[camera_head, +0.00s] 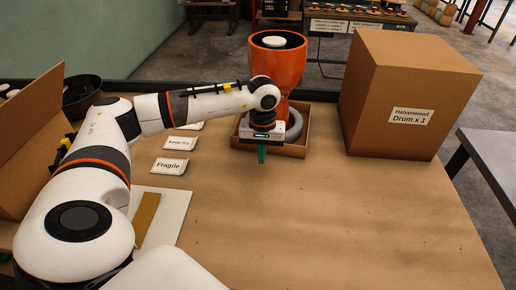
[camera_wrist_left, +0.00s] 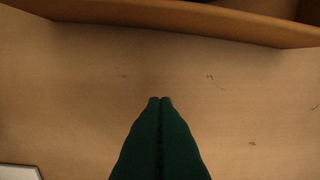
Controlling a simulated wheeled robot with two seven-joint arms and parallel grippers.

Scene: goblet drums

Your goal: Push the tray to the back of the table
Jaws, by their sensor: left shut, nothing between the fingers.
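The tray (camera_head: 294,151) is a shallow brown box near the back of the table (camera_head: 300,215). An orange goblet drum (camera_head: 278,68) stands upright in it, with a grey ring (camera_head: 294,124) beside its foot. My left gripper (camera_head: 262,155) points down at the tray's near side, with its green fingers shut and empty. In the left wrist view the shut fingertips (camera_wrist_left: 161,99) are over bare table, and the tray's near wall (camera_wrist_left: 190,22) runs across the top, apart from them in the picture. I cannot tell if the gripper's body touches the tray. My right gripper is out of view.
A large closed carton (camera_head: 400,95) labelled "Halvenwood Drum x 1" stands right of the tray. Label cards (camera_head: 170,166) lie to the left, near a white board (camera_head: 175,215) and an open carton (camera_head: 30,145). A dark bowl (camera_head: 82,90) is at the back left. The front right of the table is clear.

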